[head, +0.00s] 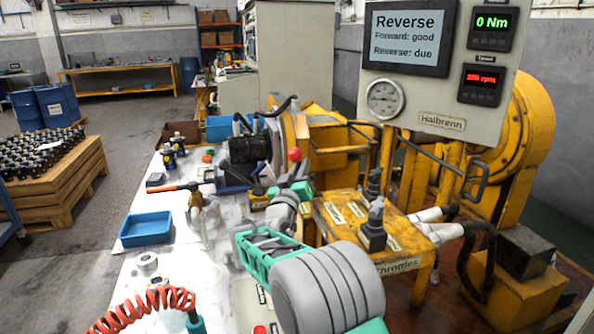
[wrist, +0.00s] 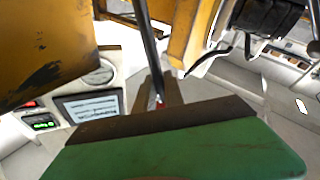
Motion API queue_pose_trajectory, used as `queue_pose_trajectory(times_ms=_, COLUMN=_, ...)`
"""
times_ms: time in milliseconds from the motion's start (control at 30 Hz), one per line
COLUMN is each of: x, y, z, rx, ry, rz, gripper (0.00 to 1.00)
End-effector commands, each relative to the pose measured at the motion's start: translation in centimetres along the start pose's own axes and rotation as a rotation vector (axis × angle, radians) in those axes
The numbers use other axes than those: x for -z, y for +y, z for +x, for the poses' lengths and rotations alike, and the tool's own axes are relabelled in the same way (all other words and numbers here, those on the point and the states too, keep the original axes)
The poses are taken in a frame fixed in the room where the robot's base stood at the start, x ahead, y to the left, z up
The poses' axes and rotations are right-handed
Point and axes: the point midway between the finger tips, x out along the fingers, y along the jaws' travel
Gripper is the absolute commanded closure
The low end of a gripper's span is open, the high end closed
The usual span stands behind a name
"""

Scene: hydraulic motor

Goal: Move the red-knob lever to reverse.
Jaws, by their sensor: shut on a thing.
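The red-knob lever (head: 294,155) stands up beside the yellow machine in the head view, with its red ball on top. My green-and-grey gripper (head: 291,190) is at the lever, below the ball, and is shut on it. In the wrist view a dark rod (wrist: 149,45) runs down to the dark-edged green finger (wrist: 170,150), with a little red beside it. The finger hides the rest of the grip. The screen (head: 407,37) reads "Reverse", "Forward: good", "Reverse: due".
Red and green readouts (head: 490,25) hang beside the screen. A blue tray (head: 146,229) and tools lie on the white bench at left. A red coiled hose (head: 150,298) is in front.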

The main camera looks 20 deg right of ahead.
Motion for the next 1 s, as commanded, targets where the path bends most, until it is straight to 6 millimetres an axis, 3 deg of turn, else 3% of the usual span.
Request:
queue_pose_trajectory(times_ms=33, x=0.0, y=-0.2, z=-0.1, rx=0.004, ry=0.000, rz=-0.001, gripper=1.00)
queue_pose_trajectory(times_ms=67, x=0.0, y=-0.2, z=-0.1, rx=0.004, ry=0.000, rz=-0.001, gripper=0.86)
queue_pose_trajectory(times_ms=333, x=-0.1, y=-0.1, z=-0.1, rx=0.002, ry=-0.002, rz=0.000, gripper=0.65)
queue_pose_trajectory(times_ms=633, x=0.0, y=-0.1, z=-0.7, rx=0.003, ry=-0.001, rz=0.001, gripper=0.65)
queue_pose_trajectory(times_ms=1000, x=-0.1, y=-0.2, z=-7.3, rx=0.004, ry=-0.001, rz=0.000, gripper=0.65)
